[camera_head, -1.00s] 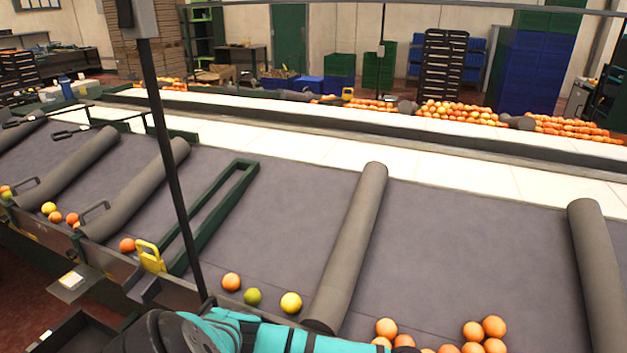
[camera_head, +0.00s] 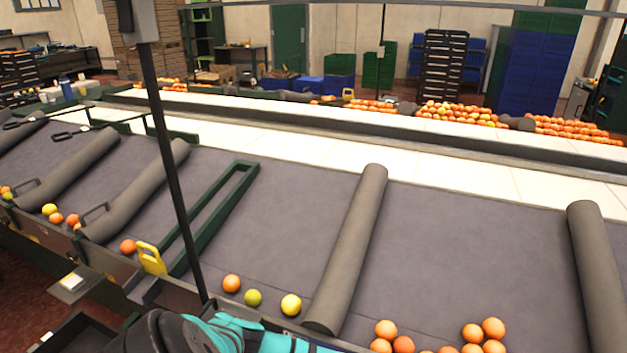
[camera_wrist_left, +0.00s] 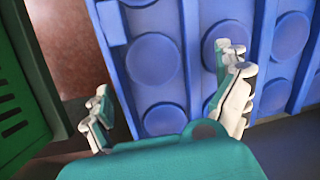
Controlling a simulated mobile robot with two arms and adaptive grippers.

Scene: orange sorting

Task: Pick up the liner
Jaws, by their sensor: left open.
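The blue liner (camera_wrist_left: 155,60) with rows of round cups fills the middle and right of the left wrist view. My left gripper (camera_wrist_left: 165,75) is open, with its white and teal fingers spread in front of the liner. One finger overlaps a cup at the right, and the other is near the liner's left edge. I cannot tell whether either finger touches it. No liner shows in the head view, where only a teal arm part of mine is at the bottom edge. My right gripper is not in view.
A green slatted crate (camera_wrist_left: 22,90) stands close at the left in the wrist view. In the head view, a grey sorting table (camera_head: 290,220) holds padded rollers (camera_head: 350,250) and loose oranges (camera_head: 386,328). A thin dark post (camera_head: 172,180) rises in front of the table.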

